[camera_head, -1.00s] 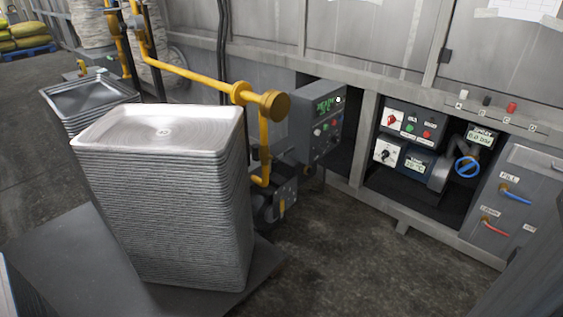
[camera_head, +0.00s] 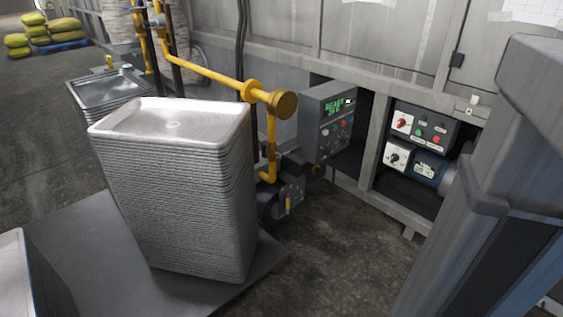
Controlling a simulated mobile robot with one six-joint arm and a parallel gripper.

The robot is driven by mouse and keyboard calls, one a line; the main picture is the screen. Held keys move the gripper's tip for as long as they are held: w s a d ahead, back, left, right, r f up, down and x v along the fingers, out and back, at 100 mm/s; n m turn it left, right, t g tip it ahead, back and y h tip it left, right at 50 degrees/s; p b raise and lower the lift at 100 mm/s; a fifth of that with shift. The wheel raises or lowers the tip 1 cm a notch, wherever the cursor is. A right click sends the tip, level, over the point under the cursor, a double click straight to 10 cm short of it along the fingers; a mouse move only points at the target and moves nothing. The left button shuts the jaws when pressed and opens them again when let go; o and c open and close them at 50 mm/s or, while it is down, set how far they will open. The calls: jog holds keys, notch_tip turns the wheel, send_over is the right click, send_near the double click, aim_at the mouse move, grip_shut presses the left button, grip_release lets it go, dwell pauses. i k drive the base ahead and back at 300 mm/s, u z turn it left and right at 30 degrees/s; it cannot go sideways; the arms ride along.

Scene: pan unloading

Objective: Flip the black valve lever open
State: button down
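The black valve lever is not visible now. It showed a second ago on the ledge above the right-hand panels, between a white lever and a red one. My grey arm link now covers that area. The white lever (camera_head: 474,101) still shows just left of my arm, small on the ledge. My gripper is not in view, so its state and its distance from the lever cannot be seen.
A tall stack of metal trays (camera_head: 180,190) stands on a flat grey platform (camera_head: 80,240) at left. A yellow pipe (camera_head: 205,72) runs behind it. A control box with a green display (camera_head: 326,120) and a switch panel (camera_head: 420,128) sit along the wall. Dark floor (camera_head: 330,250) lies open between.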

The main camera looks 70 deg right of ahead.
aim_at(283, 156)
jog(key=u, duration=0.85)
jog(key=k, duration=0.65)
jog(key=z, duration=1.6)
